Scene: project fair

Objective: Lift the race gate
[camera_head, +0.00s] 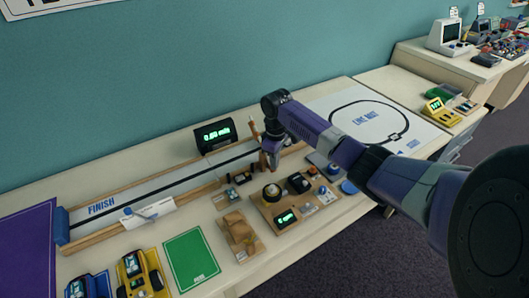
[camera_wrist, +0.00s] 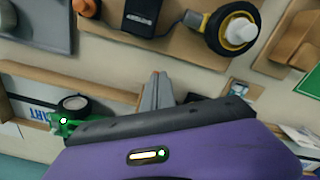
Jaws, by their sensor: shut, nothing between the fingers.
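My gripper (camera_head: 272,163) is at the right part of the race track (camera_head: 160,187), pointing down near its front wooden rail. In the wrist view its two grey fingers (camera_wrist: 157,92) are together with nothing between them. A thin upright wooden piece (camera_head: 255,128) stands just behind and left of my gripper; it may be part of the race gate, but my arm hides much of that spot. In the wrist view a green car (camera_wrist: 62,126) with a black wheel sits beside the blue start lettering (camera_wrist: 38,112), left of the fingers.
A timer with green digits (camera_head: 214,135) stands behind the track. A wooden board with parts (camera_head: 265,210) lies in front of the track. Yellow car (camera_head: 140,275), green card (camera_head: 191,260) and line mat (camera_head: 350,110) are also on the table. The finish end is left.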

